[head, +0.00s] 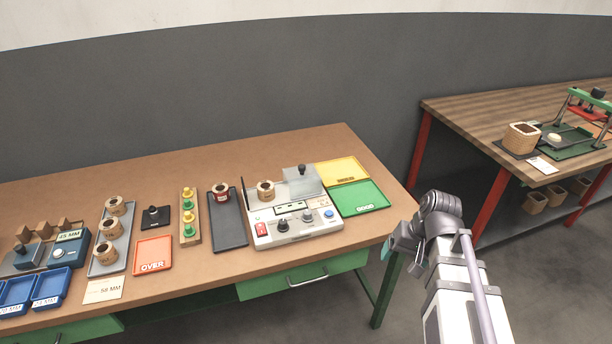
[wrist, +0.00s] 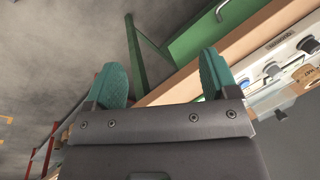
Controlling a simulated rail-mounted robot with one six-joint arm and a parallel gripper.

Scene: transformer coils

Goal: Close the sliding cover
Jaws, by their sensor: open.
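The sliding cover (head: 303,181) is a clear panel with a black knob (head: 301,169), on the right rear of the white tester (head: 294,229) on the wooden table. A coil (head: 266,191) sits on the tester's left part, beside the cover and not under it. My gripper (head: 389,249) is off the table's right front edge, apart from the tester. In the wrist view my gripper (wrist: 160,82) shows two teal fingers spread wide with nothing between them. The tester's front knobs (wrist: 272,69) show at the right of the wrist view.
Yellow (head: 343,171) and green (head: 358,196) trays lie right of the tester. A dark tray (head: 229,228) with a coil, a gauge rack (head: 190,216) and an orange OVER tray (head: 153,254) stand left. A second bench (head: 455,102) stands at right, across a floor gap.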

